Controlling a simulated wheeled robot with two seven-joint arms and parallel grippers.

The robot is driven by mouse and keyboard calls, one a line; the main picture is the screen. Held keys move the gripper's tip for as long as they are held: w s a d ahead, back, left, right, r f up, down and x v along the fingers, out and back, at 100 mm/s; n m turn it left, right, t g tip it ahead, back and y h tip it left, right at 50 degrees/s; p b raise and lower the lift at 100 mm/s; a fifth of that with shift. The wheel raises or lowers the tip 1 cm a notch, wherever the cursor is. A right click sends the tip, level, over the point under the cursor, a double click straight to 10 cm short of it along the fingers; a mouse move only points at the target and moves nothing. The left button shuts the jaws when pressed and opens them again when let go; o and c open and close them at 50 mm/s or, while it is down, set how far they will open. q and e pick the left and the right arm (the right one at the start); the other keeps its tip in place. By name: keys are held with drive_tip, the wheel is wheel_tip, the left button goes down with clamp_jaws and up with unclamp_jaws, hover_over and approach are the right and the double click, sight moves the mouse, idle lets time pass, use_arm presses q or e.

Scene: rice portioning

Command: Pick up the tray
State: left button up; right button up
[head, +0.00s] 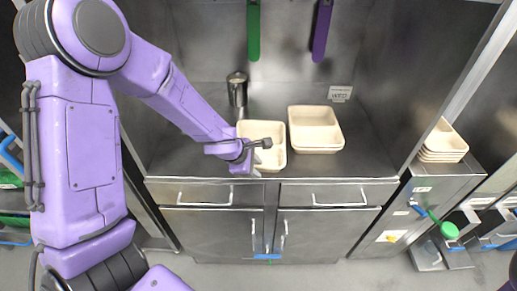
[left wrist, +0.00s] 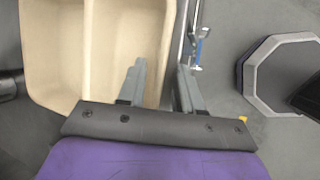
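A beige two-compartment tray (head: 277,131) sits on the steel counter, left of a stack of similar trays (head: 316,117). My left gripper (head: 259,147) is at the front part of this tray and hides some of it in the head view. The tray also shows in the left wrist view (left wrist: 60,60). There my left gripper (left wrist: 160,82) is open, with one finger over the tray's inside and the other outside its wall. The wall lies between the fingers; contact cannot be told. My right gripper is not in view.
A metal cylinder (head: 237,90) stands behind the tray. More trays (head: 443,140) are stacked on the right-hand unit. Green (head: 254,30) and purple (head: 322,30) handles hang at the back wall. Drawers with handles (head: 338,199) are below the counter edge.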

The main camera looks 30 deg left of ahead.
use_arm(q)
drive_tip(key=shift+f, duration=0.2)
clamp_jaws()
drive_tip(key=shift+s, duration=0.1)
drive_tip(key=shift+r, duration=0.1)
